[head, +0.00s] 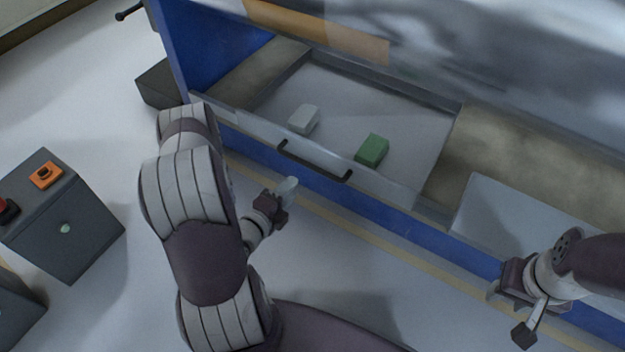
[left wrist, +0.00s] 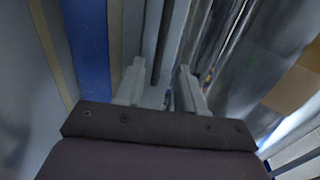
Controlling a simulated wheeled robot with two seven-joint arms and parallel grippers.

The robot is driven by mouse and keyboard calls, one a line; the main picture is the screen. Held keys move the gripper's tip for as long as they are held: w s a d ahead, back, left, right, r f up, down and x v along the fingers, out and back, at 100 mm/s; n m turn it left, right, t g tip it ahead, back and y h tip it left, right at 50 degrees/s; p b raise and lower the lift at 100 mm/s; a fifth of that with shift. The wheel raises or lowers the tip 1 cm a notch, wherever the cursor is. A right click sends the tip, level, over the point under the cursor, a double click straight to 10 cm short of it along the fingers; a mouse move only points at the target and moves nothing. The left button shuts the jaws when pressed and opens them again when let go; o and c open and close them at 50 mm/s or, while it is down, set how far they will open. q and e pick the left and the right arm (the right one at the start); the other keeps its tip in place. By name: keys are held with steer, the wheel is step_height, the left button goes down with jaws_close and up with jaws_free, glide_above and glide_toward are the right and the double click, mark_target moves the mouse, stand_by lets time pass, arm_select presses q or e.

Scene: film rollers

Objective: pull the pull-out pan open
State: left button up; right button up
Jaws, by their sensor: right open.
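The pull-out pan (head: 395,101) is a pale shallow tray in the blue frame; its front panel lies close along the frame's front edge. A dark bar handle (head: 314,165) is on that front panel. My left gripper (head: 285,191) is in front of the handle, seemingly just short of it. In the left wrist view its two fingers (left wrist: 162,80) are apart, with a dark bar, likely the handle (left wrist: 166,40), ahead between them; contact cannot be told. My right gripper (head: 512,302) is open and empty, at the lower right, away from the handle.
A white block (head: 303,119) and a green block (head: 372,150) lie in the pan. A pale panel (head: 510,222) is right of it. A dark grey box (head: 62,215) with an orange button stands on the left. The floor before the frame is clear.

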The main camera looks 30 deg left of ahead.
mark_target(311, 168)
arm_select(q)
steer(key=b+x, duration=0.4)
steer(key=x, duration=0.6)
steer(key=shift+w+d+f+b, duration=0.1)
steer(key=shift+w+f+b, duration=0.05)
steer(key=shift+w+b, duration=0.15)
steer(key=shift+w, duration=0.35)
jaws_close()
